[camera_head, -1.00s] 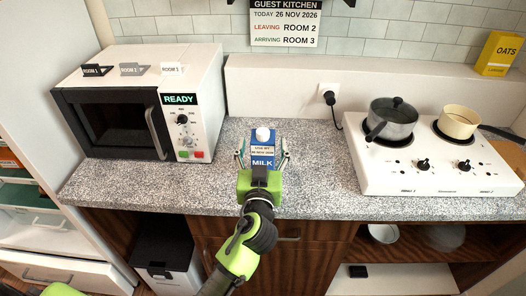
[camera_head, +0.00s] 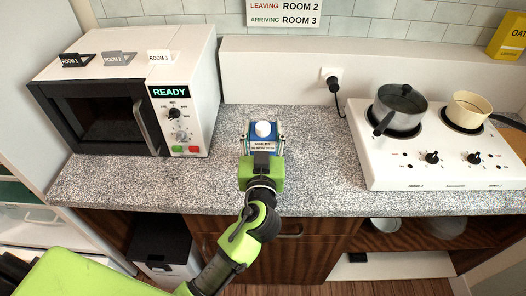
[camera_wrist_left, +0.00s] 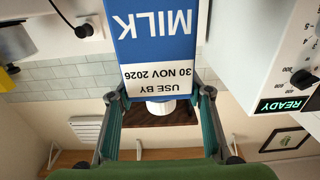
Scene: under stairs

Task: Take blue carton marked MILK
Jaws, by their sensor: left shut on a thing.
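The blue milk carton (camera_head: 263,146) with a white cap is over the speckled counter, between microwave and hob. My left gripper (camera_head: 264,139) is shut on it, with one finger on each side. In the left wrist view the carton (camera_wrist_left: 155,48) appears upside down, with MILK and USE BY 30 NOV 2026 readable, between the fingers (camera_wrist_left: 160,97). Its base is out of that view and hidden in the head view, so I cannot tell whether it touches the counter. My right gripper is not in view.
The microwave (camera_head: 125,105) reading READY, with room tags on top, stands left. The white hob (camera_head: 400,171) with a grey pot (camera_head: 400,112) and a cream pan (camera_head: 467,112) stands right. A yellow oats box (camera_head: 508,38) is at the back right. Counter (camera_head: 315,160) beside the carton is clear.

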